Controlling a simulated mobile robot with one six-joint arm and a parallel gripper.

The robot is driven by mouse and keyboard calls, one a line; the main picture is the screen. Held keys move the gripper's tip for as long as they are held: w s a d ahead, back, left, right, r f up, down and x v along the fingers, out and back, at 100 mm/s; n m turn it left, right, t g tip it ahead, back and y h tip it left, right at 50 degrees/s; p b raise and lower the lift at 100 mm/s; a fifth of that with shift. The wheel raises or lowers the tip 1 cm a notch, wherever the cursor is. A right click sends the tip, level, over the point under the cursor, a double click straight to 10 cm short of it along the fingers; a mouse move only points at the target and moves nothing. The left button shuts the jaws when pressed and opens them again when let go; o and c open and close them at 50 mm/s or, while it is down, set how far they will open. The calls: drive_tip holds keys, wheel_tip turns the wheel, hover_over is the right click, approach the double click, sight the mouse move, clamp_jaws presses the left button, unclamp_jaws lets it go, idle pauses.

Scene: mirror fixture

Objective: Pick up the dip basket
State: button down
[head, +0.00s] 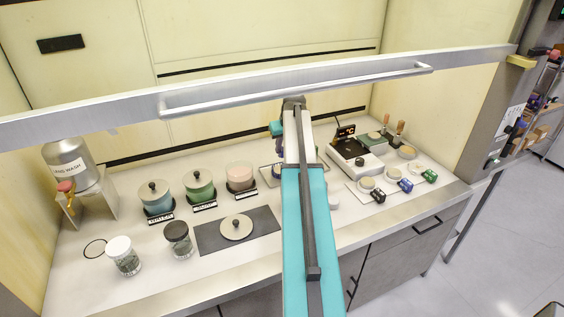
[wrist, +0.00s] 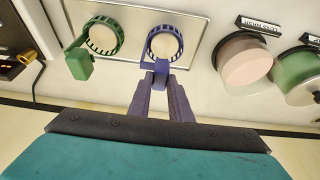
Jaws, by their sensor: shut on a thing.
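A blue dip basket (wrist: 164,43) shows in the wrist view, a ring with slotted sides around a pale round middle, with a short handle toward me. My gripper (wrist: 160,86) is shut on that handle. The basket is over the metal tray (wrist: 205,12); I cannot tell whether it touches it. A similar green basket (wrist: 103,36) is beside it on the tray.
A pink-topped jar (wrist: 246,58) and a green jar (wrist: 297,76) stand close to the tray. A hotplate (head: 354,152) is right of my arm. A metal sash bar (head: 215,95) crosses above the bench. A dark mat (head: 208,236) with a round lid lies in front.

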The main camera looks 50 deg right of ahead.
drive_tip(key=shift+r, duration=0.1)
wheel_tip(320, 180, up, 10)
drive_tip(key=b, duration=0.3)
drive_tip(key=shift+b, duration=0.3)
idle(0.4)
idle(0.6)
